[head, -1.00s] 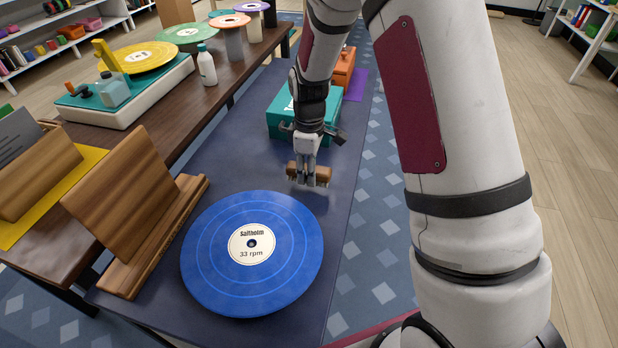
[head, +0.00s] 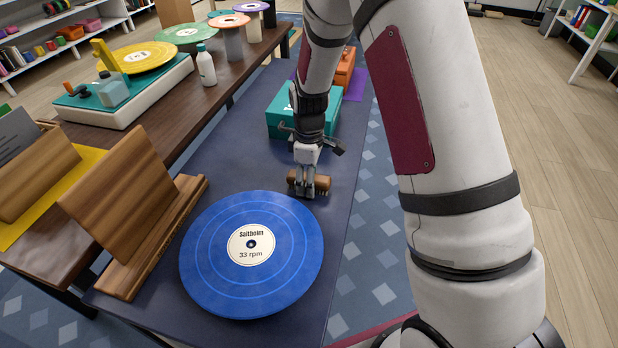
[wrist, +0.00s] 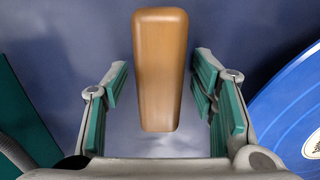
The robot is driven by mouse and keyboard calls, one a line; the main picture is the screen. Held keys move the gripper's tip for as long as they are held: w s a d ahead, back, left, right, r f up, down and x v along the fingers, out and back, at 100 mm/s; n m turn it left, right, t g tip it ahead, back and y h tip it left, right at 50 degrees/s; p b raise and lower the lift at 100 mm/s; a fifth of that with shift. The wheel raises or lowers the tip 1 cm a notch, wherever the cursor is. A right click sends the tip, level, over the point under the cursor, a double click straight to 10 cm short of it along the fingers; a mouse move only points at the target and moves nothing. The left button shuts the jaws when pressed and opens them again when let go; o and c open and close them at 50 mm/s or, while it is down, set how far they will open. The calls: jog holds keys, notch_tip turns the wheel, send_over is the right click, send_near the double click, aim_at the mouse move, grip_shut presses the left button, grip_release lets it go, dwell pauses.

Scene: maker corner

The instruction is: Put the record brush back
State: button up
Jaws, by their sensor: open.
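The record brush (head: 323,183), a block with a brown wooden top, sits on the dark blue table surface just behind the blue record. My gripper (head: 308,190) points down over it, with fingers on either side of the brush. In the wrist view the wooden brush (wrist: 160,65) lies lengthwise between the green-padded fingers of my gripper (wrist: 160,85). The fingers are open, with a gap on each side, and do not grip it. The brush's underside is hidden in the wrist view.
The blue record (head: 215,270) lies close in front. A teal box (head: 280,125) stands behind the brush, with an orange box (head: 345,72) farther back. A wooden stand (head: 125,205) is at left. A turntable (head: 130,100) and white bottle (head: 207,68) stand on the brown table.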

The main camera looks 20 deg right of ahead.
notch_tip(320, 180, up, 12)
jog(key=p, duration=0.1)
jog(key=shift+r+p, duration=0.2)
jog(key=shift+p, duration=0.2)
jog(key=s+r+m+t, duration=0.1)
jog(key=s+r+m, duration=0.4)
jog(key=s+r, duration=0.95)
jog(key=s+r+m, duration=0.1)
jog(key=s+m, duration=0.5)
jog(key=s, duration=1.4)
jog(key=shift+s+r+t, duration=0.3)
jog(key=shift+r+t, duration=0.1)
jog(key=shift+r, duration=0.1)
notch_tip(320, 180, up, 12)
jog(key=t+p, duration=0.2)
jog(key=p, duration=0.9)
jog(key=shift+d+r, duration=0.15)
jog(key=shift+r, duration=0.1)
